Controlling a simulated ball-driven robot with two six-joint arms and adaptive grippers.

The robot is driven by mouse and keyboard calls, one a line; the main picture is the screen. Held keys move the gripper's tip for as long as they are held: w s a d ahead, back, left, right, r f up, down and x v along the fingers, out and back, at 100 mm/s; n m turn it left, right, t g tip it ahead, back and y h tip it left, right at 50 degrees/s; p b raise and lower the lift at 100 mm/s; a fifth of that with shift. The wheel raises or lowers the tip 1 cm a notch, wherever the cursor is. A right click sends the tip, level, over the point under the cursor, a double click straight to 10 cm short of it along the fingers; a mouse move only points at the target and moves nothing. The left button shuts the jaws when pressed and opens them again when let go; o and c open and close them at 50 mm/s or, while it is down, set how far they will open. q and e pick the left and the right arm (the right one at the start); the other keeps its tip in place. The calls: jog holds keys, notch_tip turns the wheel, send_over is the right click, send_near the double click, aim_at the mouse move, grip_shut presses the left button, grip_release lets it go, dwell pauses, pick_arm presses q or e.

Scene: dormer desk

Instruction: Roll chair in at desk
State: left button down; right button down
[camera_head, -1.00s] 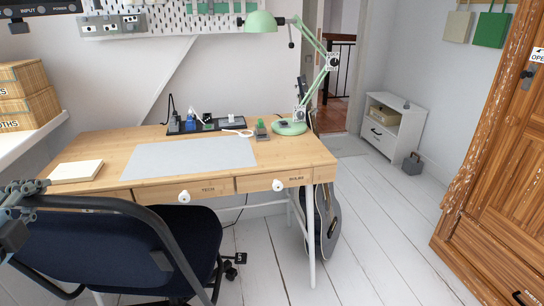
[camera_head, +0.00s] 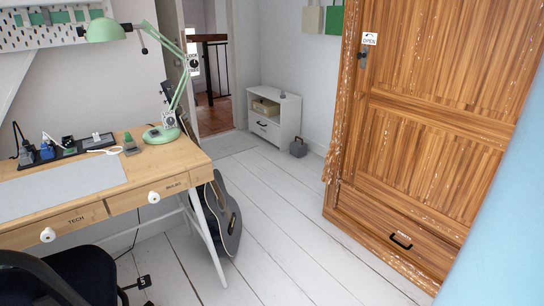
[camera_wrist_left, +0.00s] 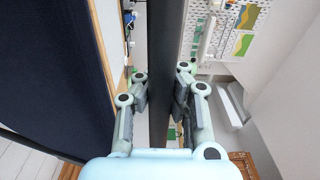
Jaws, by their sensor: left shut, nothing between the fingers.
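The dark office chair is at the lower left of the head view, cut off by the picture's edge. Its navy seat (camera_head: 70,279) and part of its black curved back frame (camera_head: 38,268) show, in front of the desk (camera_head: 158,164). The desk has a "TECH" drawer (camera_head: 75,226) and a second drawer, both with white knobs. In the left wrist view my left gripper (camera_wrist_left: 163,76) is shut, with a dark bar (camera_wrist_left: 168,30), likely the chair's frame, running behind its fingers. My right gripper is out of view.
A guitar (camera_head: 222,212) leans by the desk's right end. A green lamp (camera_head: 108,30) and chargers stand on the desk. A white cabinet (camera_head: 284,132) and a wooden wardrobe (camera_head: 420,150) stand right. The white plank floor between is clear.

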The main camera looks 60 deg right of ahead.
pick_arm(q)
jog(key=shift+s+f, duration=0.1)
jog(key=shift+f, duration=0.25)
jog(key=c, duration=1)
grip_release()
jog(key=shift+a+r, duration=0.1)
jog(key=shift+r, duration=0.1)
jog(key=shift+c, duration=0.2)
jog(key=shift+r, duration=0.1)
